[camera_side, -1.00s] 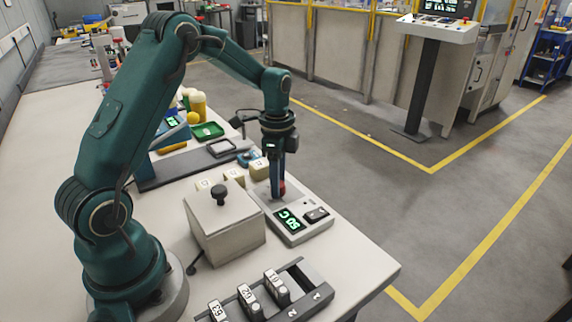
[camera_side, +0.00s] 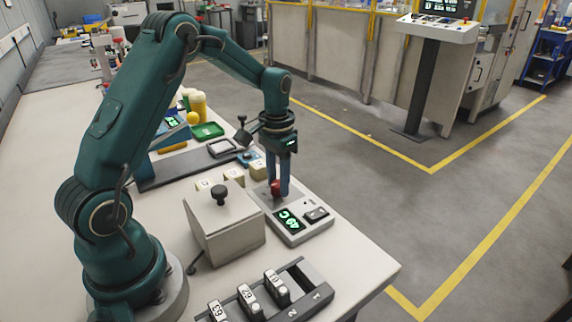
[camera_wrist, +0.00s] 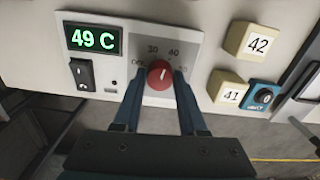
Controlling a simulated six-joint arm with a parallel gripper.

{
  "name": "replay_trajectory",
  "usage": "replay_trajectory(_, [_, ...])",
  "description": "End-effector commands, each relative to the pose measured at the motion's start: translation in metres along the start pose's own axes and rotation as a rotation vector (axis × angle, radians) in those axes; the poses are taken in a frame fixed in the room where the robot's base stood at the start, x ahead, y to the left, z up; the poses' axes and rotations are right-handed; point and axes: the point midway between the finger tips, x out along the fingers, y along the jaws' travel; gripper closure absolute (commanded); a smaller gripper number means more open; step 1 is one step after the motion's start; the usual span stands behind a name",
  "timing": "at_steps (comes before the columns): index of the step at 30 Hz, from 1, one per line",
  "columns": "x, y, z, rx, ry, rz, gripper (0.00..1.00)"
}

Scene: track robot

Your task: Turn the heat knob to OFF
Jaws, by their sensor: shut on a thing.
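The red heat knob (camera_wrist: 160,75) sits on the grey heater unit (camera_wrist: 102,25), which also shows in the side view (camera_side: 313,231). A dial around the knob reads 30 and 40 at the top, with a partly covered label at left. The knob's white mark points up, between 30 and 40. My gripper (camera_wrist: 160,80) has its two blue fingers on either side of the knob, shut on it; the side view shows it from above (camera_side: 277,190). The green display (camera_wrist: 93,39) reads 49 C. A black rocker switch (camera_wrist: 83,74) is below it.
A beige box with a black knob (camera_side: 222,225) stands close to the left of the heater. Cream blocks marked 42 (camera_wrist: 252,41) and 41 (camera_wrist: 228,87) and a blue dial unit (camera_wrist: 262,95) are nearby. A numbered rack (camera_side: 268,295) is at the table's front.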

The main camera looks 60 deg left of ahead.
Motion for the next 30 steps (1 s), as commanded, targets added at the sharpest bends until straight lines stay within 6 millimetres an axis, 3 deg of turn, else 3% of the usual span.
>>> replay_trajectory(30, [-0.0003, 0.0003, 0.0015, -0.967, -0.006, -0.001, 1.00])
